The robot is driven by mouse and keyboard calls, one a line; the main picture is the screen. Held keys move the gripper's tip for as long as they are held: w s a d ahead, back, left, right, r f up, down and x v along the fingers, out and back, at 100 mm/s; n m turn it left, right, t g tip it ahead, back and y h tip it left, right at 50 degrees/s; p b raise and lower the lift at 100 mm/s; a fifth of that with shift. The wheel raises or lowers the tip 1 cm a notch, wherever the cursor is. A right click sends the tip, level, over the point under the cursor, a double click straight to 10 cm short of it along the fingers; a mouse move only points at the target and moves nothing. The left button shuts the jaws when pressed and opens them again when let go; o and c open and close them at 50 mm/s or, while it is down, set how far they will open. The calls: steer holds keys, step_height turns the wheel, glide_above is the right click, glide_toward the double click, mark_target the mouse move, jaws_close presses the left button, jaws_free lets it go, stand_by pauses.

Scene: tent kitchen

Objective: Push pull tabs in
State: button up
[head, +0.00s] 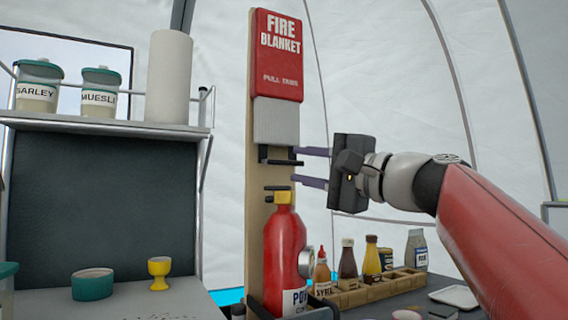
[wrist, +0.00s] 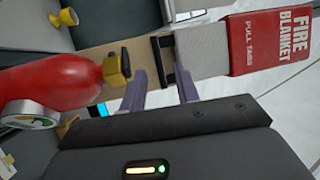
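The red fire blanket case (head: 278,55), marked PULL TABS, is fixed high on a wooden post. A pale grey section (head: 276,122) extends below it, with black pull tabs (head: 280,160) at its lower edge. The wrist view shows the red case (wrist: 268,40), the pale section (wrist: 203,48) and the black tabs (wrist: 168,60). My gripper (head: 294,166) is open, its two purple fingers apart, just right of the tabs. In the wrist view my gripper (wrist: 160,86) has nothing between its fingers, with fingertips close to the tabs; I cannot tell whether they touch.
A red extinguisher (head: 284,250) with a yellow collar and black lever stands on the post below the tabs, close under my gripper. Bottles in a wooden rack (head: 370,290) stand on the counter at right. A shelf (head: 110,125) with jars is at left.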

mark_target(288, 163)
steer(key=shift+p+x, duration=0.35)
steer(key=shift+x, duration=2.05)
steer(key=shift+c, duration=0.2)
jaws_close()
